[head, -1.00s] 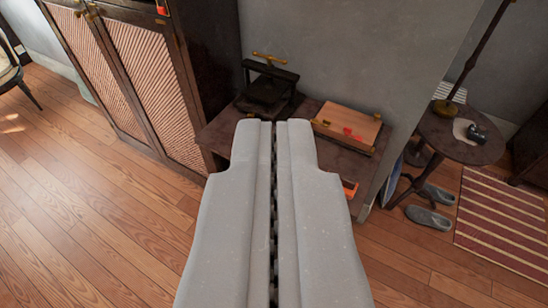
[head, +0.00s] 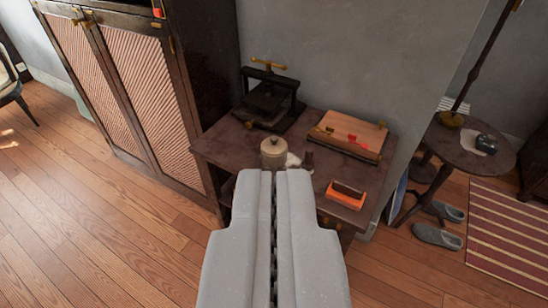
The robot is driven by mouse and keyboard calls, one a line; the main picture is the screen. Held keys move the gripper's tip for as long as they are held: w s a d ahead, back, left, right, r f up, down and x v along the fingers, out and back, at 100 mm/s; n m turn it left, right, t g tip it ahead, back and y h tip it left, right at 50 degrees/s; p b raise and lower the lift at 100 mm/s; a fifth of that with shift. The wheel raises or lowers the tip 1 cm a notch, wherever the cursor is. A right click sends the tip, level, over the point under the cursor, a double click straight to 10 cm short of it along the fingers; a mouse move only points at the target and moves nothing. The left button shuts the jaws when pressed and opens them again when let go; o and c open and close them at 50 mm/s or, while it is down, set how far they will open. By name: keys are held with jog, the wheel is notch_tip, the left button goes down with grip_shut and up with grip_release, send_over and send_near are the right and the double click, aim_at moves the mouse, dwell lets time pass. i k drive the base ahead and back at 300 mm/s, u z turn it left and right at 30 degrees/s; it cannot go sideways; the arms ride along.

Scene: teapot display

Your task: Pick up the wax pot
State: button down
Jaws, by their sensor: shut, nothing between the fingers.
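A small tan, lidded pot (head: 273,152), which looks like the wax pot, stands upright on the dark wooden table (head: 222,148). A dark knob shows on its lid. My gripper (head: 279,172) is shut and empty, pointing toward the table from the lower middle of the view. In the picture its tips sit just below the pot and hide the pot's lower edge. I cannot tell how far apart they are in depth.
A black press with a brass handle (head: 268,95) stands behind the pot. A white cloth (head: 294,160) and small dark item sit beside the pot. Open floor lies left.

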aim_at(274, 153)
jog(key=z, duration=0.05)
jog(key=k, duration=0.6)
jog(key=z, duration=0.3)
jog(key=i, duration=1.55)
